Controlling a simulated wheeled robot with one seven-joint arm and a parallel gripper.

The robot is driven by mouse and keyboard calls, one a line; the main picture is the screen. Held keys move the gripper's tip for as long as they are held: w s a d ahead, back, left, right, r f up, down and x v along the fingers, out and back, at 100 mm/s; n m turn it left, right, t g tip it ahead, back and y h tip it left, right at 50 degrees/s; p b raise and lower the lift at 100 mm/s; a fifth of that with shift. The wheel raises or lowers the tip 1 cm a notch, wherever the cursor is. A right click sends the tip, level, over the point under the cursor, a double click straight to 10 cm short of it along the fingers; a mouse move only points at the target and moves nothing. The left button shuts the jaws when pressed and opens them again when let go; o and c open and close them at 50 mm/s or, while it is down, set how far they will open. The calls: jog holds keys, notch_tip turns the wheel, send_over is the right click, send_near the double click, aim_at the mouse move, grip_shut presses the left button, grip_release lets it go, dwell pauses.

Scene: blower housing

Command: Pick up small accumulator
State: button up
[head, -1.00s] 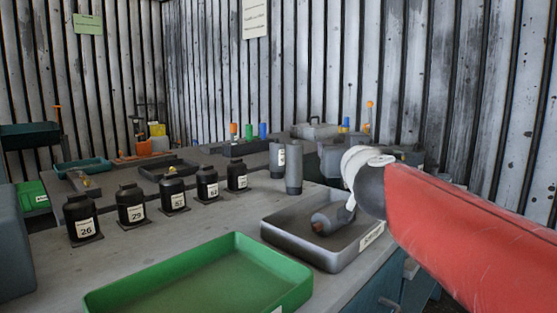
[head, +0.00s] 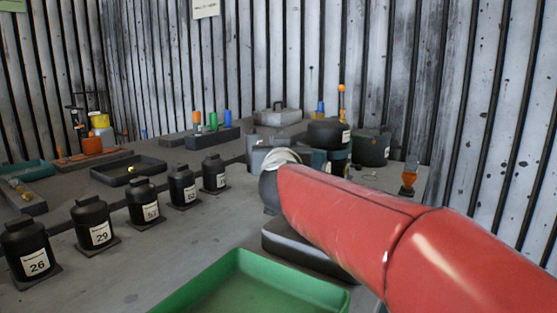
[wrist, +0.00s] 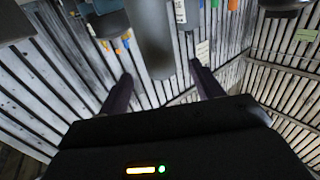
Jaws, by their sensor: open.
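In the wrist view, which shows the scene upside down, my gripper (wrist: 161,69) is open, with its two dark fingers apart. A plain grey cylinder (wrist: 153,38) reaches into the gap between them, and neither finger visibly touches it. A second grey cylinder with a white label (wrist: 185,12) is just right of it, cut by the top edge. I cannot tell which one is the small accumulator.
A green tray (head: 180,308) lies at the front of the bench. A grey tray (head: 270,242) is partly behind my arm. Several labelled black bottles, such as bottle 29 (head: 94,222), stand in a row at left. A dark lidded pot (head: 328,133) stands behind my arm.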

notch_tip(320, 180, down, 2)
jog(key=shift+f, duration=0.1)
jog(key=shift+w+r, duration=0.25)
jog(key=shift+w, duration=0.6)
jog(key=w, duration=0.6)
jog(key=shift+r, duration=0.1)
jog(key=shift+s, duration=0.1)
jog(key=shift+c, duration=0.5)
jog(key=c, duration=1.2)
jog(key=shift+c, duration=0.2)
jog(key=shift+r, duration=0.1)
